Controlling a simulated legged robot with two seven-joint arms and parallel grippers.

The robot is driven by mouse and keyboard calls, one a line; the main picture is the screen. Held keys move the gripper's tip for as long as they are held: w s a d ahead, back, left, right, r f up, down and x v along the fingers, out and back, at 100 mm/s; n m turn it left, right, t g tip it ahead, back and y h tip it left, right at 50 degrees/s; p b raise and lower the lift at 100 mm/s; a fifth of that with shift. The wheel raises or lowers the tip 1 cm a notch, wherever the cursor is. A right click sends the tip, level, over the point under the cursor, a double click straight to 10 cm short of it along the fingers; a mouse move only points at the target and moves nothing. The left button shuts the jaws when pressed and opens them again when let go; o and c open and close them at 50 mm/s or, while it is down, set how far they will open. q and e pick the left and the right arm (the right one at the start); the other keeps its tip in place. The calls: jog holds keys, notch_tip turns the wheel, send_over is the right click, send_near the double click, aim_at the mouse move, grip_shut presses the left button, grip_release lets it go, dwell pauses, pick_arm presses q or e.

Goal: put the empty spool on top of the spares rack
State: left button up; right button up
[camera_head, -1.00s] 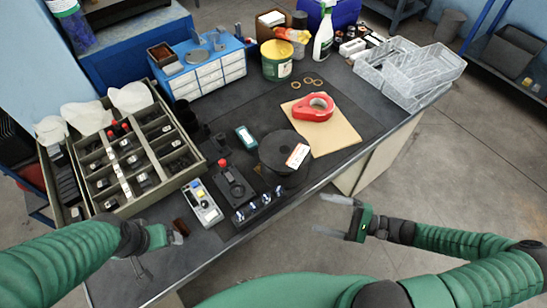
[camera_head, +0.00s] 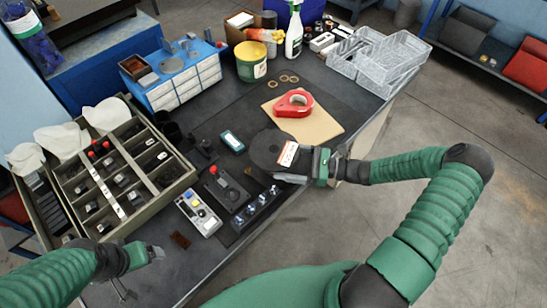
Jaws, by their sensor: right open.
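The empty spool (camera_head: 268,148) is a black disc lying on the bench, with a white and orange label (camera_head: 288,154) at its right edge. My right gripper (camera_head: 295,165) is open at the spool's right edge, fingers pointing left. Whether it touches the spool I cannot tell. My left gripper (camera_head: 150,254) is above the bench's front left, away from the spool; its finger gap is unclear. A blue unit with white drawers (camera_head: 185,88) stands at the back, small items on its top. An olive compartment rack (camera_head: 160,194) stands at left. Nothing shows which is the spares rack.
Red tape (camera_head: 294,103) lies on a brown sheet (camera_head: 325,126) behind the spool. A grey meter (camera_head: 198,213) and a black control box (camera_head: 230,190) lie in front. A green tub (camera_head: 251,62), a spray bottle (camera_head: 293,36) and clear trays (camera_head: 385,60) stand behind.

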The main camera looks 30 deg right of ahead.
aim_at(273, 156)
jog(key=x, duration=0.4)
jog(key=shift+w, duration=0.5)
jog(key=shift+d, duration=0.4)
jog(key=shift+a, duration=0.45)
jog(key=c, duration=1)
jog(key=shift+d, duration=0.2)
grip_shut()
